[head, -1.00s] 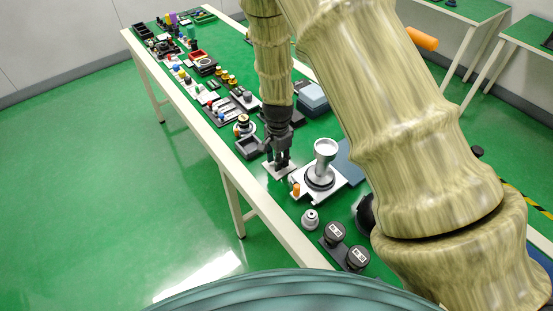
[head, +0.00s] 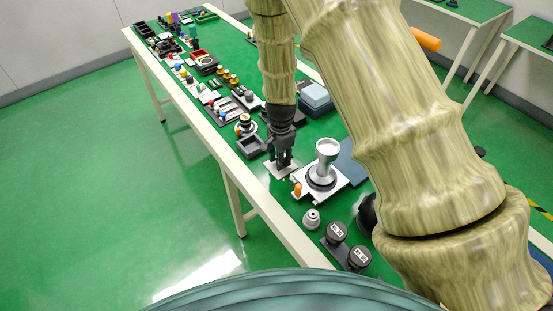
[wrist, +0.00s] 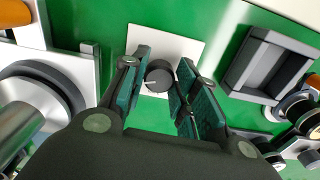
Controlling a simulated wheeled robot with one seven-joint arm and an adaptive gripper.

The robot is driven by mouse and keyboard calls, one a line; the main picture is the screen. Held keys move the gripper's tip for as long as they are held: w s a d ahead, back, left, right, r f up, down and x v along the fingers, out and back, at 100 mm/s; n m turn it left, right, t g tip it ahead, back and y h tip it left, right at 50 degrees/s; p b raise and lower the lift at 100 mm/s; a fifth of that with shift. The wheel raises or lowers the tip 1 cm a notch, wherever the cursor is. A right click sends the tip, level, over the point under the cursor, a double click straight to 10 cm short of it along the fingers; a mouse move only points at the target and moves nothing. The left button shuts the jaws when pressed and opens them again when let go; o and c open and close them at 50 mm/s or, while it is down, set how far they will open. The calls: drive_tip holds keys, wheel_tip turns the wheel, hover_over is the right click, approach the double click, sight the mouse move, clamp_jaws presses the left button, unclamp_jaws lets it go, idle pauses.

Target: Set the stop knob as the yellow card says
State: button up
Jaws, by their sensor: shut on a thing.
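A round black knob (wrist: 160,76) with a white pointer line sits on a white plate (wrist: 188,46) in the wrist view. My gripper (wrist: 163,88) is shut on the knob, one teal-padded finger on each side of it. The pointer line shows on the left part of the knob. In the head view my gripper (head: 281,168) points down over the white plate (head: 272,171), and its fingers hide the knob. I cannot make out a yellow card in either view.
A small silver knob (head: 311,217) and two black dials are nearer. Several other items line the green table further off.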

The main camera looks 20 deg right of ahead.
drive_tip(key=shift+s+d+f, duration=0.15)
drive_tip(key=shift+s, duration=0.25)
drive_tip(key=o, duration=1)
drive_tip(key=shift+w, duration=0.1)
drive_tip(key=shift+w+r, duration=0.15)
drive_tip(key=shift+r, duration=0.2)
wheel_tip(320, 180, up, 12)
drive_tip(key=shift+f, duration=0.25)
